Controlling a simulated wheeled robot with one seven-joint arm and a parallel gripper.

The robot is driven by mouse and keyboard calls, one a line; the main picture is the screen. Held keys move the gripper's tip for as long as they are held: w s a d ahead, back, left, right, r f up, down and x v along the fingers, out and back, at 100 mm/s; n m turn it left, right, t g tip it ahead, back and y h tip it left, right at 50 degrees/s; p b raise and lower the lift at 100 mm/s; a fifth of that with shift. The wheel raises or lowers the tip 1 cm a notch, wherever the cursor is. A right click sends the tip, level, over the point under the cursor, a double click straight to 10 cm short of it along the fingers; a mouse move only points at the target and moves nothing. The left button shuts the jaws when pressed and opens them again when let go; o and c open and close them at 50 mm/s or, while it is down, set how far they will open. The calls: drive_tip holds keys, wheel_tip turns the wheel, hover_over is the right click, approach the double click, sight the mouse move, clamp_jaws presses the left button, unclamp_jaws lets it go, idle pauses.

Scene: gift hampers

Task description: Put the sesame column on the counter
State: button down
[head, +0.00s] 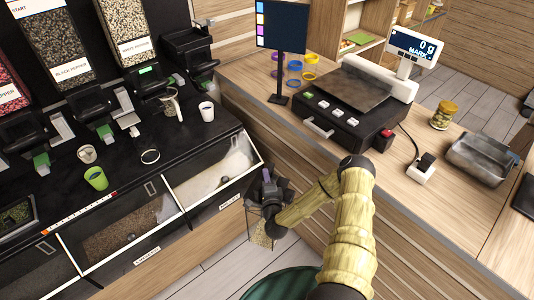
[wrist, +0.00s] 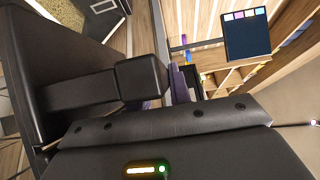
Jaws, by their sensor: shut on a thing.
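My gripper (head: 268,190) is low in the gap between the black dispenser station and the wooden counter (head: 420,205). It is shut on a clear column of pale tan seeds (head: 262,232), taken to be the sesame column; no label on it is readable. The column hangs below the gripper above the floor, beside the counter's front, partly hidden by my arm. In the wrist view, the dark gripper with purple finger pads (wrist: 178,88) fills much of the picture, and I cannot make out the held column there.
A scale (head: 345,105), a monitor (head: 281,25), coloured rings (head: 294,66), a jar (head: 444,115) and a metal tray (head: 482,160) stand on the counter. Its front right part is bare. Black pepper (head: 52,45) and white pepper (head: 125,25) columns stand at the left.

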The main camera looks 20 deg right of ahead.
sight(257, 196)
drive_tip(key=s+a+y, duration=0.1)
drive_tip(key=s, duration=0.2)
drive_tip(key=s+a+f+n, duration=0.1)
drive_tip(key=s+a, duration=0.1)
drive_tip(key=s, duration=0.1)
drive_tip(key=s+a+f+y+b, duration=0.1)
drive_tip(key=s+a, duration=0.1)
drive_tip(key=s, duration=0.2)
drive_tip(key=shift+f+n+y, duration=0.1)
drive_tip(key=shift+n+y, duration=0.2)
drive_tip(key=shift+s, duration=0.15)
